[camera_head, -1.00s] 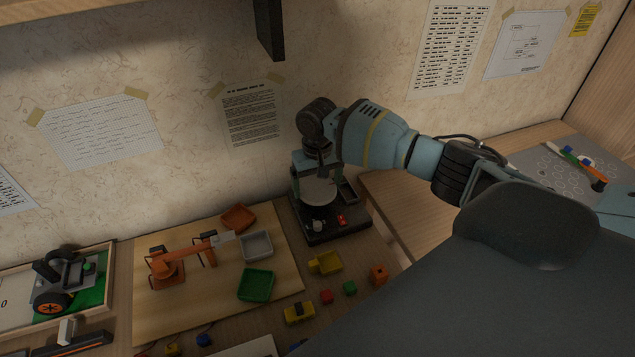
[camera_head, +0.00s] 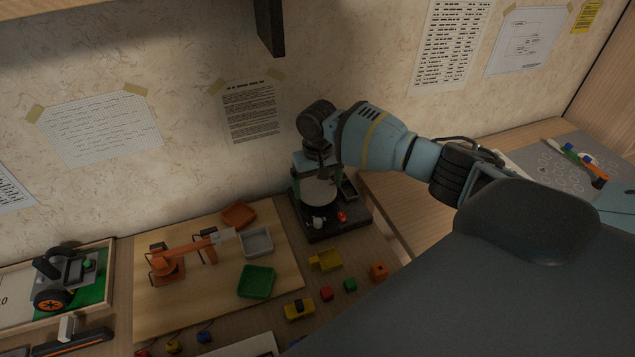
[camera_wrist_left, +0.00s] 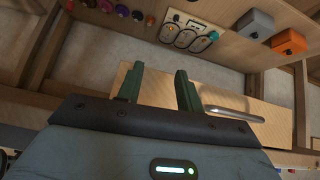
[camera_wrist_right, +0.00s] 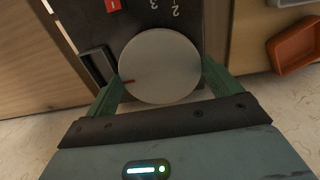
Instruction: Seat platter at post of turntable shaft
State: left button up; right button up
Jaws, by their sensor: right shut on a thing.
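The platter is a pale grey disc (camera_wrist_right: 160,66) with a red mark near its edge. My right gripper (camera_wrist_right: 160,88) is shut on it, with green fingers at opposite sides of the rim. In the head view the platter (camera_head: 320,191) is at the dark turntable base (camera_head: 335,226), under my right gripper (camera_head: 316,176). The platter hides the shaft and post, so I cannot tell whether it is seated. The base (camera_wrist_right: 65,55) also shows behind the disc in the right wrist view. My left gripper (camera_wrist_left: 158,88) is open and empty, away from the turntable.
A wooden board (camera_head: 190,300) with an orange arm model (camera_head: 180,257) and small trays lies left of the turntable. The wall is close behind; a raised wooden surface (camera_head: 400,200) stands at right.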

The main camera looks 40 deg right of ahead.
aim_at(317, 188)
pick_arm(q)
jog(key=shift+w+r, duration=0.3)
jog(key=shift+r, duration=0.1)
dwell(0.3)
pick_arm(e)
jog(key=shift+f, duration=0.5)
dwell(0.8)
pick_arm(q)
jog(key=shift+p, duration=0.3)
pick_arm(e)
jog(key=shift+f, duration=0.2)
jog(key=o, duration=0.7)
pick_arm(q)
jog(key=shift+r, duration=0.1)
pick_arm(e)
jog(key=shift+r+p, duration=1.15)
jog(key=shift+r, duration=1.35)
pick_arm(q)
jog(key=shift+t, duration=0.6)
jog(key=shift+w+r+p, duration=0.2)
jog(key=shift+w+r, duration=0.6)
jog(key=shift+r, duration=0.3)
jog(key=shift+w+r+p, duration=0.2)
jog(key=shift+w+r, duration=0.55)
jog(key=shift+r, duration=0.35)
pick_arm(e)
jog(key=shift+r, duration=1.05)
